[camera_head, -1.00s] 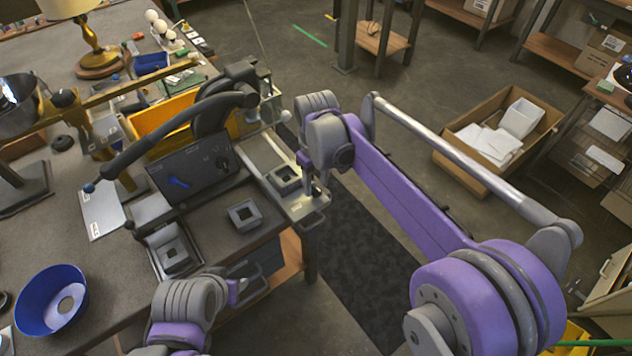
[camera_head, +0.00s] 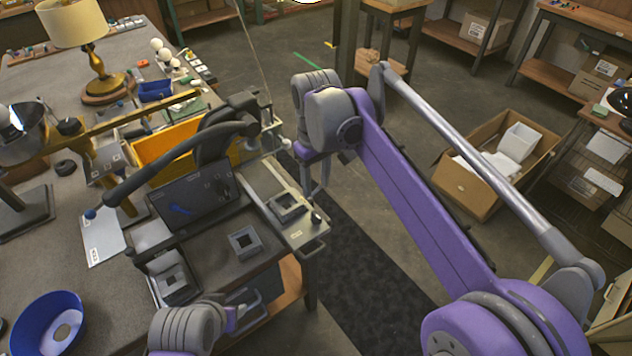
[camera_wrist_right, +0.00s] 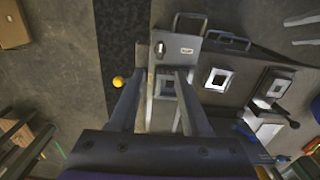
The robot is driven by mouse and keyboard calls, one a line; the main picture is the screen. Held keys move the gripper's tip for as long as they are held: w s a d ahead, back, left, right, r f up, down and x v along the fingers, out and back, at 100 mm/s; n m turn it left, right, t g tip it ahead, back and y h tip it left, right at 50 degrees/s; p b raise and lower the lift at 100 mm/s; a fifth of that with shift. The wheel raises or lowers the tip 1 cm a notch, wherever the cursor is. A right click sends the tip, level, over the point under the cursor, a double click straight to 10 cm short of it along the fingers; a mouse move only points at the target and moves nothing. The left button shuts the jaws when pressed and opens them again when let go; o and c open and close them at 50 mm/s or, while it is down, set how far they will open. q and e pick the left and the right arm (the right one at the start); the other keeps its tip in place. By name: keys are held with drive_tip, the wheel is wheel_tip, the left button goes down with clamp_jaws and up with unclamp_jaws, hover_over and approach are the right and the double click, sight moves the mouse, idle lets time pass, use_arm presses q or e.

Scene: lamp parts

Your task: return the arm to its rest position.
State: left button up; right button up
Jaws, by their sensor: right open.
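My right arm (camera_head: 410,195) is purple and grey and reaches in from the lower right. Its gripper (camera_head: 318,185) points down just off the right end of the workbench, beside the grey fixture plate (camera_head: 262,184). In the right wrist view the two fingers (camera_wrist_right: 158,100) are apart with nothing held between them, and a square grey block (camera_wrist_right: 167,84) on the plate shows beyond the gap. My left arm (camera_head: 188,328) shows at the bottom, with part of its purple gripper (camera_head: 236,318); its fingers are not clear.
The workbench (camera_head: 110,290) holds a lever press (camera_head: 190,195), a yellow bin (camera_head: 180,140), a blue bowl (camera_head: 48,325) and a lamp (camera_head: 95,60). A cardboard box (camera_head: 460,185) stands on the floor at right. Floor with a dark mat (camera_head: 370,260) lies open between.

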drive_tip(key=s+d+f+m+t, duration=0.3)
drive_tip(key=s+d+m, duration=0.1)
drive_tip(key=s+d, duration=0.75)
drive_tip(key=s+d+f+m+t, duration=0.1)
drive_tip(key=s+d+f, duration=0.2)
drive_tip(key=s+f, duration=0.1)
drive_tip(key=s+d+f+m+t+p, duration=0.1)
drive_tip(key=s+d+f+m, duration=0.1)
drive_tip(key=s, duration=0.5)
wheel_tip(320, 180, down, 2)
drive_tip(key=shift+s+d+f, duration=0.15)
drive_tip(key=shift+d, duration=0.3)
